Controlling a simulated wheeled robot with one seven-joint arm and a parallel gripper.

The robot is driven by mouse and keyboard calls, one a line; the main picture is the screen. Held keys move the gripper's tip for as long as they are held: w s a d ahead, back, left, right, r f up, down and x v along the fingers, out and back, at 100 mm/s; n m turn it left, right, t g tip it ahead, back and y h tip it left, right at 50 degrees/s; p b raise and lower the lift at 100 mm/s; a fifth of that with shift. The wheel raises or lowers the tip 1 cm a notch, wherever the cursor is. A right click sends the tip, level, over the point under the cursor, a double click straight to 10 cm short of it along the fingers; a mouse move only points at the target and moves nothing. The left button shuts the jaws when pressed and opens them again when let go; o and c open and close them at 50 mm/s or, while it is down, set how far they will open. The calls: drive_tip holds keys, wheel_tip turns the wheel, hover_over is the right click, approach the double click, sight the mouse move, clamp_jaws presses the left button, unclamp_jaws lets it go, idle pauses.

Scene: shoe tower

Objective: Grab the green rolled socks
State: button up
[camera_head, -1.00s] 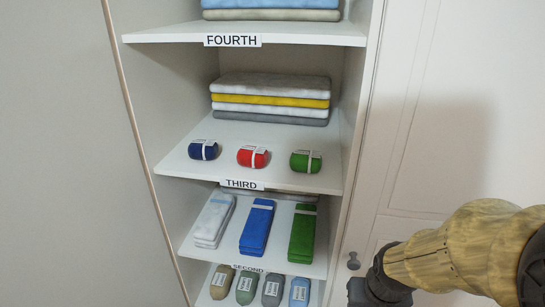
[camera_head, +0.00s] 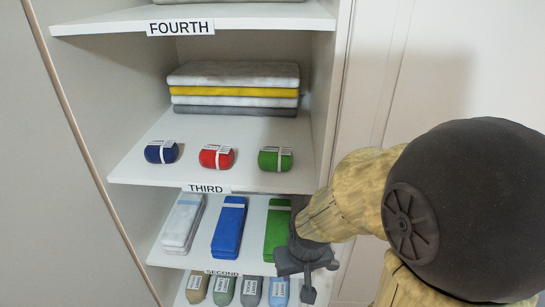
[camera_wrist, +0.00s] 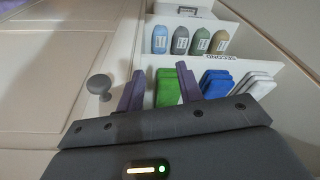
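The green rolled socks (camera_head: 275,159), with a pale band, lie on the third shelf at its right end in the head view. They do not show in the wrist view. My gripper (camera_head: 305,258) is at the right edge of the cabinet, below and slightly right of the socks, around the height of the second shelf. In the wrist view my gripper (camera_wrist: 160,78) has its two purple fingers apart with nothing held between them. A flat green folded item (camera_wrist: 168,88) on the second shelf shows beyond the fingers.
Red (camera_head: 217,157) and blue (camera_head: 161,152) rolled socks lie left of the green ones. Folded cloths (camera_head: 235,87) are stacked behind. The third shelf's front edge (camera_head: 240,187) and the cabinet's right wall (camera_head: 321,120) bound the space. A door knob (camera_wrist: 99,84) stands beside my gripper.

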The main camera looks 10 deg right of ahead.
drive_tip(key=shift+o, duration=1.3)
drive_tip(key=shift+s+r, duration=0.1)
drive_tip(key=shift+s, duration=0.1)
drive_tip(key=o, duration=0.3)
drive_tip(key=shift+w+r, duration=0.1)
drive_tip(key=shift+r, duration=0.3)
drive_tip(key=o, duration=0.8)
drive_tip(key=w+r+p, duration=0.2)
drive_tip(key=r, duration=0.1)
drive_tip(key=w+a+r+p, duration=0.1)
drive_tip(key=r, duration=0.1)
drive_tip(key=shift+o, duration=0.2)
drive_tip(key=w+r+m+p, duration=0.1)
drive_tip(key=w+r+p, duration=0.3)
drive_tip(key=r, duration=0.5)
drive_tip(key=shift+w+a+t, duration=0.25)
drive_tip(key=shift+a+t, duration=0.1)
drive_tip(key=shift+t, duration=0.05)
drive_tip(key=m+h+p, duration=0.1)
drive_tip(key=m+p, duration=0.2)
drive_tip(key=p, duration=0.3)
approach(274, 153)
drive_tip(key=s+a+v, duration=0.1)
drive_tip(key=v, duration=0.5)
drive_tip(key=shift+d+f+t, duration=0.25)
drive_tip(key=shift+f+t, duration=0.05)
drive_tip(key=shift+t, duration=0.1)
